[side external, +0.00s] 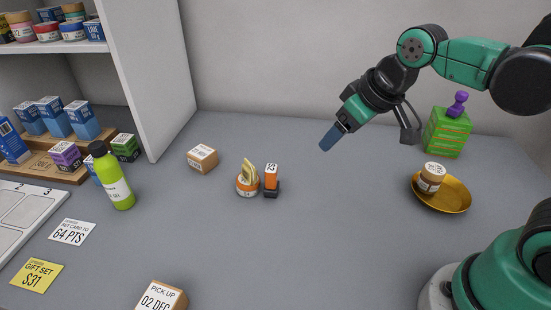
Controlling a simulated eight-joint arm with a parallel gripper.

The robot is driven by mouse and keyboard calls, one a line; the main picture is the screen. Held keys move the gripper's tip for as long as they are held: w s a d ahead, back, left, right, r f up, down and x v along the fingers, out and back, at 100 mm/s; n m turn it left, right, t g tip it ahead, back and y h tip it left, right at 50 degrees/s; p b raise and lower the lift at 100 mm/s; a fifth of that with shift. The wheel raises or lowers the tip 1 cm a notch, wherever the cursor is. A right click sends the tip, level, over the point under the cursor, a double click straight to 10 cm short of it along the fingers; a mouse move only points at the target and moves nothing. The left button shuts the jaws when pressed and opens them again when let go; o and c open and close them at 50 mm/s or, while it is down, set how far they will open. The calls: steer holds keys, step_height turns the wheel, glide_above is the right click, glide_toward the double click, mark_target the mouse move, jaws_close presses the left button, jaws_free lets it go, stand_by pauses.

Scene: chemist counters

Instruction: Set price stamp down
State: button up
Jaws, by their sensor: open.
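A small orange block with a dark base and a white number label (271,179) stands upright on the grey counter (310,230) near the middle; it looks like the price stamp. My gripper (328,140) is above the counter, up and to the right of the stamp and apart from it. A purple knobbed piece (458,103) stands on a green block (447,132) at the back right.
An orange-banded jar with yellow pieces (247,185) stands close left of the stamp. A cardboard box (202,159) and green bottle (117,185) are farther left.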

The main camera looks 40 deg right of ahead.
steer(key=shift+s+d+f+m+t, duration=0.25)
steer(key=shift+s+f+m, duration=0.1)
steer(key=shift+s+f, duration=0.1)
steer(key=shift+s+d+f+m+t, duration=0.15)
steer(key=shift+s+f+m+t, duration=0.1)
steer(key=shift+s+f+m, duration=0.15)
steer(key=shift+s+d, duration=0.1)
steer(key=shift+s, duration=0.1)
steer(key=c, duration=0.5)
steer(key=shift+o, duration=0.2)
